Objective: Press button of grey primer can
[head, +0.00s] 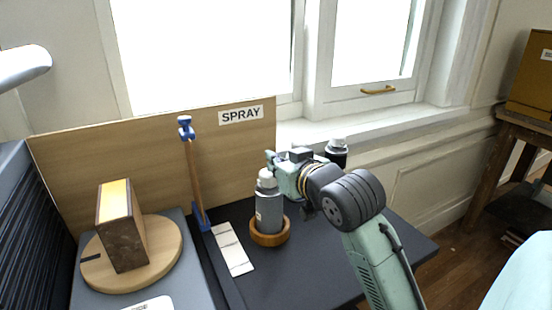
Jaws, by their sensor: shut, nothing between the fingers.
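The grey primer can (269,213) stands upright in a round wooden holder (270,238) on the dark table (330,270). It has a pale cap and nozzle (266,180) on top. My gripper (270,159) is shut and empty, just above and behind the can's top in the picture. From this view I cannot tell whether the fingertips touch the nozzle.
A dark can (337,152) with a white top stands behind my wrist. A blue clamp with a wooden bar (195,170) stands left of the grey can, beside a pale strip (232,250). A wooden block (122,225) sits on a round board (165,262). A SPRAY-labelled panel (90,160) stands behind.

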